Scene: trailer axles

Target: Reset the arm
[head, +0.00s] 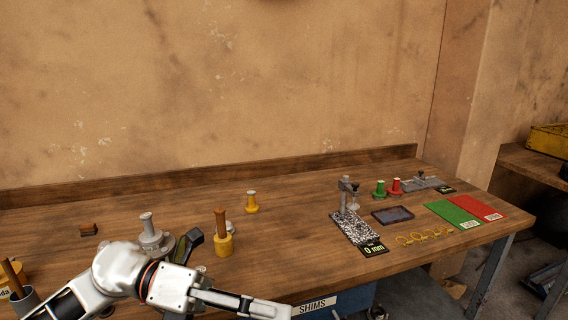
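My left arm comes in from the lower left, over the front edge of the wooden bench (290,255). Its white wrist and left gripper (240,302) point to the right, low in the picture near the bench's front edge. I see nothing held in it. The angle does not show clearly whether its fingers are open or shut. My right gripper is not in the head view.
Near the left arm stand a grey flanged part (150,236), a dark angled piece (188,245) and a yellow holder with a wooden handle (223,243). A yellow spool (252,202), a speckled gauge stand (352,228), a dark tray (393,215), yellow rings (424,237), green (452,213) and red mats (480,208) lie further right.

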